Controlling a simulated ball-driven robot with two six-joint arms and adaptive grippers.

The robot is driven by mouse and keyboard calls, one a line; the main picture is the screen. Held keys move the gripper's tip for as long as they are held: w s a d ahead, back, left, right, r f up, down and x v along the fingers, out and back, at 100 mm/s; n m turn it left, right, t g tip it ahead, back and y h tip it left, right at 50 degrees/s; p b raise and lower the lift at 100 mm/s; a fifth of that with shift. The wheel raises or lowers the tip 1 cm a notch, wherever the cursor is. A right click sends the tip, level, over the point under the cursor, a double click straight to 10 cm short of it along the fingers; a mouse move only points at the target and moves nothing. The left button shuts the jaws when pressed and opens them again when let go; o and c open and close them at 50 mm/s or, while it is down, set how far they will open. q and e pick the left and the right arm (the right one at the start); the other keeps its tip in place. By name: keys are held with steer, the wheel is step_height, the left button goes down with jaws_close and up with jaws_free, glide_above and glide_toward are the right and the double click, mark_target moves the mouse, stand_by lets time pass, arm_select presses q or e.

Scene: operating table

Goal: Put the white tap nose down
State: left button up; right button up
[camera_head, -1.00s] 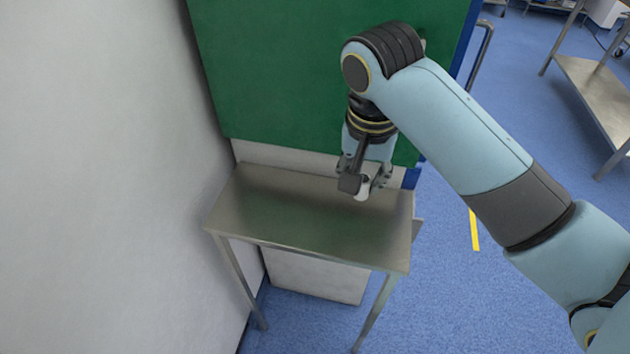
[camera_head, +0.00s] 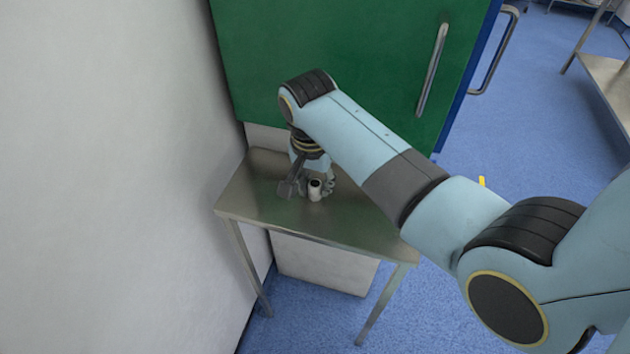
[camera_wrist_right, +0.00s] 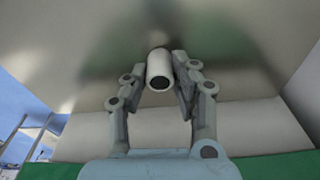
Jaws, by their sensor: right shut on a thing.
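The white tap nose (camera_head: 315,191) is a short white tube with a dark open end. It is between the fingers of my right gripper (camera_head: 307,188), over the steel table (camera_head: 350,216). In the right wrist view the tap nose (camera_wrist_right: 159,67) sits between the two fingertips of my right gripper (camera_wrist_right: 160,76), with its dark end facing the camera. The gripper is shut on it and comes down from above. Whether the tube's lower end touches the tabletop cannot be told. My left gripper is not in view.
A green door or panel (camera_head: 340,60) with a metal handle (camera_head: 432,70) stands behind the table. A white wall (camera_head: 100,180) runs along the left. The tabletop's front and right parts are bare. Blue floor (camera_head: 530,130) is open at the right.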

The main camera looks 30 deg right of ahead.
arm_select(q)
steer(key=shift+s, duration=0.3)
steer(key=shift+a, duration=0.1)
arm_select(e)
steer(key=o, duration=0.9)
steer(key=shift+f, duration=0.1)
steer(key=shift+o, duration=0.2)
